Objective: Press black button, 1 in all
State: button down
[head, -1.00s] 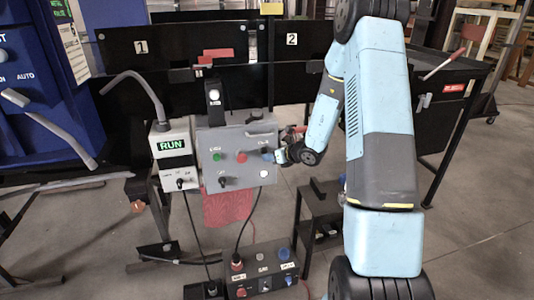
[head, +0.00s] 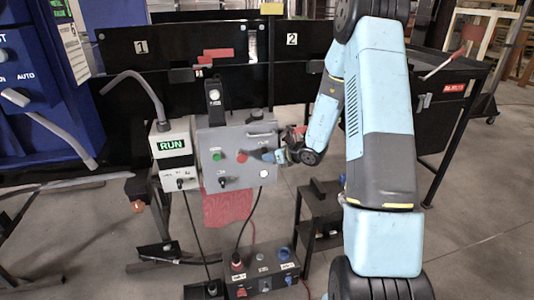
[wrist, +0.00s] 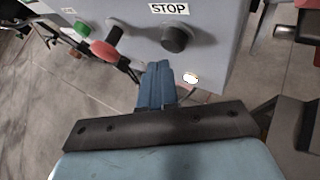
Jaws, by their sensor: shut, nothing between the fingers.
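A grey control box (head: 235,133) stands in the middle of the head view. The black button (wrist: 176,38) is round and dark, under a "STOP" label in the wrist view. My gripper (wrist: 159,66) is shut and empty, its blue fingers pointing at the box's face. In the wrist view its tips show just below and left of the black button; I cannot tell whether they touch the box. In the head view my gripper (head: 262,155) is at the box's right part, right of the red button (head: 241,157), and the black button is not clear there.
A green button (head: 217,156), a black knob (head: 223,181) and a white button (head: 264,173) share the box's face. A "RUN" display box (head: 172,148) stands left. A low socket box (head: 262,270) sits on the floor. Dark panels stand behind.

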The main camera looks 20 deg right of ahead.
jog(key=shift+w, duration=0.2)
dwell(0.4)
jog(key=shift+w, duration=0.2)
jog(key=shift+w+r, duration=0.1)
jog(key=shift+w, duration=0.4)
dwell(0.9)
jog(key=shift+s, duration=0.9)
jog(key=s, duration=0.5)
dwell(0.6)
dwell(0.4)
